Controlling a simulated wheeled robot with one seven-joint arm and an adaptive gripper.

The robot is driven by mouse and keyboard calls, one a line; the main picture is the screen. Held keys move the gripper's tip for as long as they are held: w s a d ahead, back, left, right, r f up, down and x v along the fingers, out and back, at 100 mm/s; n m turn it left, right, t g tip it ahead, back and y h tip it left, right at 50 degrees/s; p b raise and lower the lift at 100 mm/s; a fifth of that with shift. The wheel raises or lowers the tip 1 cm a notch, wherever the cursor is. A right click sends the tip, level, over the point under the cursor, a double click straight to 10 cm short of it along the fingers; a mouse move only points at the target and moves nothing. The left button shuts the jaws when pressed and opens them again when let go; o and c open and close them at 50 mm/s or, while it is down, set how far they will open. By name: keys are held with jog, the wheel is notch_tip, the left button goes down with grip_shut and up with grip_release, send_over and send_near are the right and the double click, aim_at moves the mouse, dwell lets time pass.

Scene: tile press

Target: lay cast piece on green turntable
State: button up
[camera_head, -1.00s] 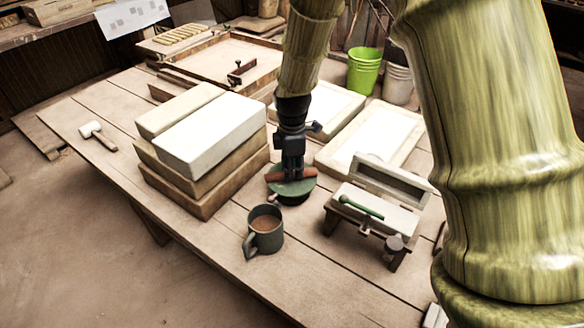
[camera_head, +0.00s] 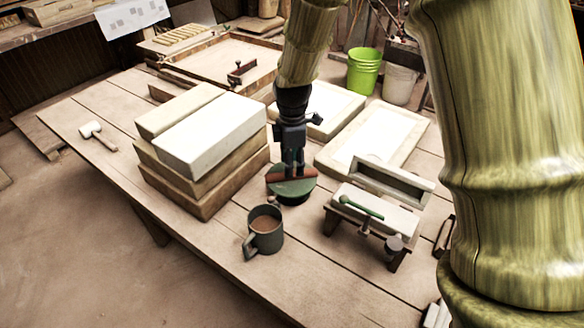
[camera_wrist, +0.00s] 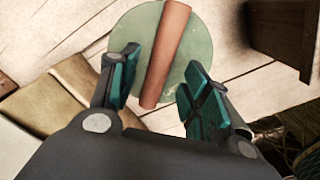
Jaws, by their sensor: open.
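The cast piece (camera_wrist: 166,50), a reddish-brown bar, lies across the green turntable (camera_wrist: 203,46). In the wrist view its near end reaches past the disc's rim. In the head view the cast piece (camera_head: 305,172) and the turntable (camera_head: 295,190) are below my gripper (camera_head: 292,162), which partly hides them. In the wrist view my gripper (camera_wrist: 162,66) is open, with its teal-padded fingers on either side of the bar and gaps between the pads and the bar.
A mug (camera_head: 264,232) stands in front of the turntable. Stacked blocks (camera_head: 210,140) are at its left. A small stand with a green-handled tool (camera_head: 362,207) is at its right. Pale framed slabs (camera_head: 375,137) lie behind. A mallet (camera_head: 97,133) lies at far left.

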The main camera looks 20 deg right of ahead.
notch_tip(320, 180, up, 10)
jog(key=shift+f, duration=0.25)
jog(key=shift+r, duration=0.1)
